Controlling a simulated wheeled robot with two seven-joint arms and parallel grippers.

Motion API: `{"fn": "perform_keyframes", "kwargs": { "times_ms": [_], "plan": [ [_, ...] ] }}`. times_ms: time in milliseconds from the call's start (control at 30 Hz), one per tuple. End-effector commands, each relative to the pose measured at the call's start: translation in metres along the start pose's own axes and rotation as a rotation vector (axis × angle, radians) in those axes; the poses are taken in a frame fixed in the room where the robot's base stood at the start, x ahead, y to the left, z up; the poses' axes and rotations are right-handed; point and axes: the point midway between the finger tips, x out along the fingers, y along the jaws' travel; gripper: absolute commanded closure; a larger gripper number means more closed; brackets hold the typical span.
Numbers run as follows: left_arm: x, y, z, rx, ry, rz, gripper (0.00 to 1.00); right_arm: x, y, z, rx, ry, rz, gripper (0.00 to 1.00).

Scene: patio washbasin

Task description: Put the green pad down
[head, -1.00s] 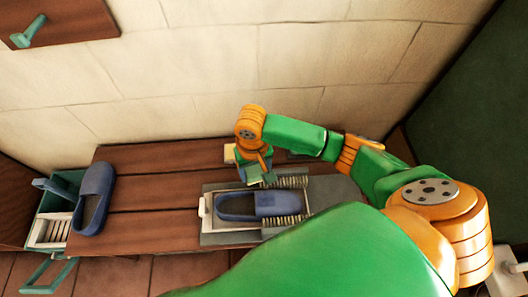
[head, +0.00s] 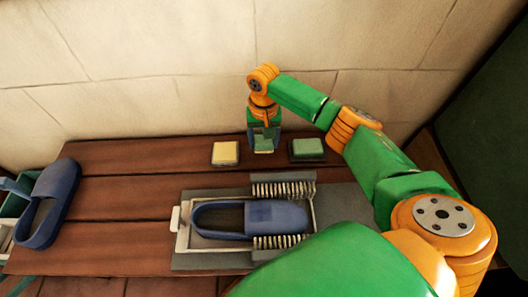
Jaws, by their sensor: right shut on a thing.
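My right gripper (head: 264,148) is upright, pointing down, behind the slipper frame and between two small pads on the wooden table (head: 120,205). It is shut on a small grey-green pad (head: 265,137), which is partly hidden by the fingers. Its lower edge is close to the tabletop; I cannot tell whether it touches. A yellow pad (head: 225,151) lies to the left of the gripper. Another green-topped pad with a dark rim (head: 308,148) lies to the right. My left gripper is not in view.
A blue slipper (head: 275,217) sits in a pale frame (head: 182,240) between two bristle brushes (head: 283,190) on a grey mat. Another blue slipper (head: 47,203) is at the left, by a teal crate (head: 14,206). The wall stands behind; the table's left middle is clear.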

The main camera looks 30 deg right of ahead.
Motion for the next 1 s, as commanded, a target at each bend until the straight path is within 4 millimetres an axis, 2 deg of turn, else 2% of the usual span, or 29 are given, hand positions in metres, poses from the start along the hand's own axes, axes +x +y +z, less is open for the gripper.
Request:
{"fn": "perform_keyframes", "kwargs": {
  "times_ms": [33,133,267,533,567,600,667,1000],
  "plan": [
    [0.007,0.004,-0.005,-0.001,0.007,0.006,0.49,0.015,0.000,-0.003,0.001,0.001,0.001,0.76],
    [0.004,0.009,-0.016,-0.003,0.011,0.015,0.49,0.031,0.001,-0.003,0.000,0.001,0.002,0.76],
    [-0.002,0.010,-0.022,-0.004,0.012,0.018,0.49,0.034,0.000,-0.002,0.000,0.001,0.001,0.76],
    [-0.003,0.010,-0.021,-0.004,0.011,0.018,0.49,0.035,0.000,-0.002,0.001,0.000,0.001,0.76],
    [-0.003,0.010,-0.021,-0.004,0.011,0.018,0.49,0.035,0.000,-0.002,0.001,0.001,0.001,0.26],
    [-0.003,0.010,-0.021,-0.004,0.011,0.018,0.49,0.035,0.000,-0.002,0.001,0.001,0.001,0.16],
    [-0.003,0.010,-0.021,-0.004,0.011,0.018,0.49,0.035,0.000,-0.002,0.001,0.001,0.001,0.02],
    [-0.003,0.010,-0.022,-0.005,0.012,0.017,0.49,0.030,0.000,-0.002,0.000,0.002,0.001,0.02]
  ]
}}
